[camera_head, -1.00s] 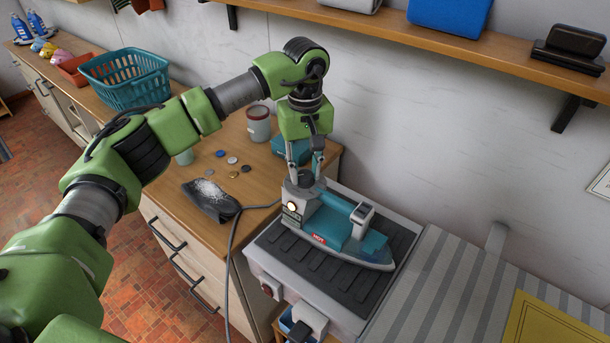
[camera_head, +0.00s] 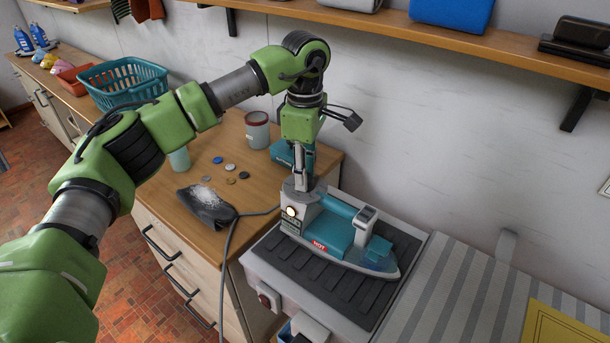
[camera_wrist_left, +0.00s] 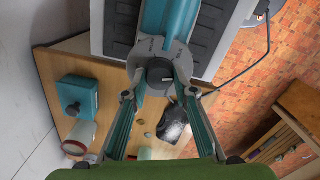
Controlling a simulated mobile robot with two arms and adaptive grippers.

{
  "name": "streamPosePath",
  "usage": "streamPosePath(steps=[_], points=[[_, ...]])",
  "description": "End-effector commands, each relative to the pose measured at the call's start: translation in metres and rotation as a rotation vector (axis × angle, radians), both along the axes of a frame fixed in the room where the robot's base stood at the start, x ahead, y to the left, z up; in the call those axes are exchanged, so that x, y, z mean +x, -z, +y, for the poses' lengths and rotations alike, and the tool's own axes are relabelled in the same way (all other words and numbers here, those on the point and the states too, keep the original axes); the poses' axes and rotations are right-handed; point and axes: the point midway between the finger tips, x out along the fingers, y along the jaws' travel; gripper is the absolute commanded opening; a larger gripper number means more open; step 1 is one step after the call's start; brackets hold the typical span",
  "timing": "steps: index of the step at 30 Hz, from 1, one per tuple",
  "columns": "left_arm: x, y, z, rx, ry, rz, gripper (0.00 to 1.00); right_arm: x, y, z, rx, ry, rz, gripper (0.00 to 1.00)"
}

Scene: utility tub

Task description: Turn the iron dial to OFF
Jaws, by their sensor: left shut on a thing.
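The teal and grey iron (camera_head: 333,232) rests flat on a dark ribbed pad on the ironing station. A red label on its side reads HOT, and a small round light (camera_head: 291,212) glows at its heel. My left gripper (camera_head: 302,178) points straight down at the heel end and is shut on the dial. In the left wrist view the dark round dial (camera_wrist_left: 160,72) sits between the two fingertips of my left gripper (camera_wrist_left: 160,95). The dial's marks cannot be read. My right gripper is not in view.
A grey cord (camera_head: 232,255) runs from the iron across the counter edge. A teal box (camera_head: 288,153) and a lidded jar (camera_head: 257,130) stand behind. A dark pouch (camera_head: 207,205) and several coins lie left. A striped board (camera_head: 448,300) is at right; a shelf hangs above.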

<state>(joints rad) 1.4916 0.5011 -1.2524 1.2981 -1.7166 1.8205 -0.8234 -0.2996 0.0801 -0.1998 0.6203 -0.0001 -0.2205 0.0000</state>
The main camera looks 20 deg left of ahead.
Motion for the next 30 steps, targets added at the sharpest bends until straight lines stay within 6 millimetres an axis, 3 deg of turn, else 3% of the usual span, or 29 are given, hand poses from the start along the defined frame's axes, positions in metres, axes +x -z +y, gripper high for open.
streamPosePath(steps=[30], points=[[0.0,0.0,0.0,-0.001,-0.965,-0.002,0.05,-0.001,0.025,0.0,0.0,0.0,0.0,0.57]])
